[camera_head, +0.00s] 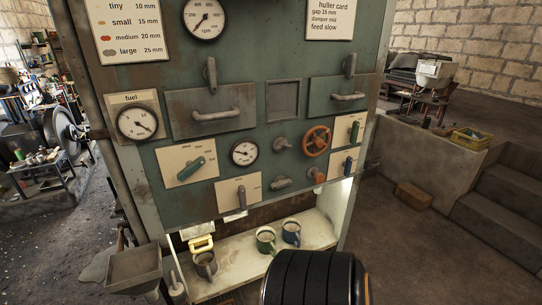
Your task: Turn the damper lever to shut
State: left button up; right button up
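Several levers sit on cream plates on the green machine panel (225,145). A large green lever (190,168) at the left is tilted, with one end up to the right. A grey lever (241,198) below it stands about upright. At the right are a small green lever (354,132) and a blue lever (348,165), both near upright. The plate lettering is too small to read, so I cannot tell which one is the damper lever. Neither of my grippers is in view.
An orange handwheel (316,141), a fuel gauge (137,123) and drawer handles (216,115) stick out of the panel. Mugs (266,239) stand on the lit shelf (318,230) below.

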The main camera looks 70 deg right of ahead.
aim_at(191, 167)
jog(key=l+z, duration=0.15)
jog(key=z, duration=1.4)
